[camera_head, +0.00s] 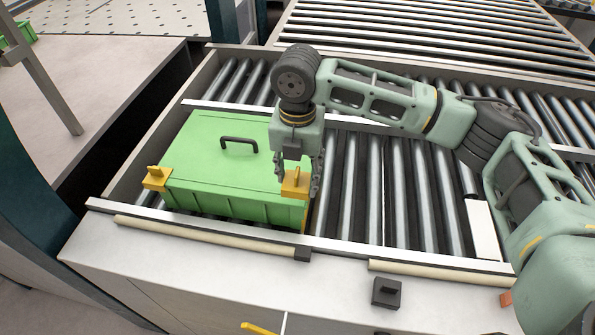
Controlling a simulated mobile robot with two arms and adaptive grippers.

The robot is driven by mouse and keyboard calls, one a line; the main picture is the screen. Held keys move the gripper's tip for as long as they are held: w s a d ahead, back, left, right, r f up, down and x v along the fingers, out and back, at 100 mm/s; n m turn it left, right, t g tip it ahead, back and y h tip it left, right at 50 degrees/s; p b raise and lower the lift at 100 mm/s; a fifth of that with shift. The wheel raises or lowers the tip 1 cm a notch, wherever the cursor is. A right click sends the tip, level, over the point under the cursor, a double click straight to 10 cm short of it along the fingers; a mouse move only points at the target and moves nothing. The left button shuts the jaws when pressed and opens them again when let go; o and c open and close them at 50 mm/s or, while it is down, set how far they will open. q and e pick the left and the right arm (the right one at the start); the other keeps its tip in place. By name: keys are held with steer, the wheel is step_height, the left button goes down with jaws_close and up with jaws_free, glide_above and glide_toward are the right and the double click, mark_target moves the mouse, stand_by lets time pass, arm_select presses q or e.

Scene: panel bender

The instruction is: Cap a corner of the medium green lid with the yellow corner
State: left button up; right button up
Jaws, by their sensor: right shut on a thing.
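The green lid (205,154) with a dark handle sits on top of a green crate (230,203) on the roller conveyor. One yellow corner (157,178) sits at the lid's near left corner. Another yellow corner (292,187) is at the lid's near right corner, between the fingers of my right gripper (297,178). My right gripper points down and is shut on this yellow corner. The fingers partly hide it, so I cannot tell whether it is fully seated on the lid. My left gripper is not in view.
Bare rollers (400,195) lie to the right of the crate. A small black block (386,292) stands on the pale front ledge (330,285). A pale strip (210,233) runs along the conveyor's front edge. A yellow piece (258,328) shows at the bottom edge.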

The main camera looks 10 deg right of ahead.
mark_target(298, 189)
steer(key=shift+f+b, duration=1.5)
steer(key=shift+b, duration=0.15)
steer(key=shift+f, duration=1.2)
steer(key=shift+s, duration=0.1)
